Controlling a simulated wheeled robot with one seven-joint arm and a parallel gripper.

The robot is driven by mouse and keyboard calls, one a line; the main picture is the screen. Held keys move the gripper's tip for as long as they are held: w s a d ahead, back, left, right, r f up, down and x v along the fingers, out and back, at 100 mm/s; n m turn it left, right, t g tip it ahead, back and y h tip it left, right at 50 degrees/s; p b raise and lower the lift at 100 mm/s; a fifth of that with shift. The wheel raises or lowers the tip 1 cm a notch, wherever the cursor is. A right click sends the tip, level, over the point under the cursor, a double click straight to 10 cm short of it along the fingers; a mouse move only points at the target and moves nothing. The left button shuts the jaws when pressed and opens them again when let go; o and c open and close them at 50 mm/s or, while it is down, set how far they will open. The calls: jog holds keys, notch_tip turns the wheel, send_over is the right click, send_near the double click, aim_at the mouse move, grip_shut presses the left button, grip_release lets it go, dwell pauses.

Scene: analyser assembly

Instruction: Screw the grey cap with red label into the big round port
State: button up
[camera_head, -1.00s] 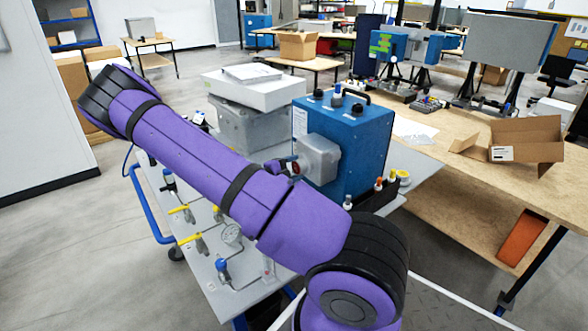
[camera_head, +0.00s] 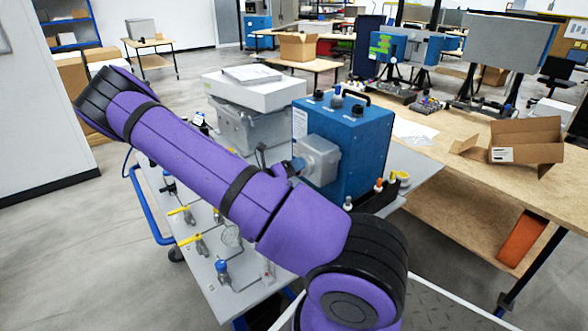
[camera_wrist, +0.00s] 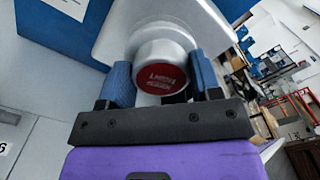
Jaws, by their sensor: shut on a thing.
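The grey cap with a round red label (camera_wrist: 165,77) sits between the two blue fingers of my gripper (camera_wrist: 161,68) in the wrist view. My gripper is shut on its sides, and the red label faces the camera. Behind the cap is the light grey housing (camera_wrist: 106,45) on the analyser's side. The cap is in line with this housing's front, where the port opening is hidden behind it. I cannot tell how deep the cap is seated. In the head view my gripper (camera_head: 296,165) is at the left face of the grey housing (camera_head: 321,158), and the cap is hidden.
The blue analyser (camera_head: 362,150) stands on a grey cart top (camera_head: 425,165). Grey cases (camera_head: 240,125) are stacked behind. Small bottles (camera_head: 379,185) stand right of the analyser.

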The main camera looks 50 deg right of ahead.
jog(key=m, duration=1)
jog(key=shift+s+r, duration=0.1)
jog(key=shift+s, duration=0.2)
jog(key=o, duration=1)
jog(key=shift+w, duration=0.1)
jog(key=n, duration=2.4)
jog(key=shift+w+d+f, duration=0.1)
jog(key=shift+w+f, duration=0.25)
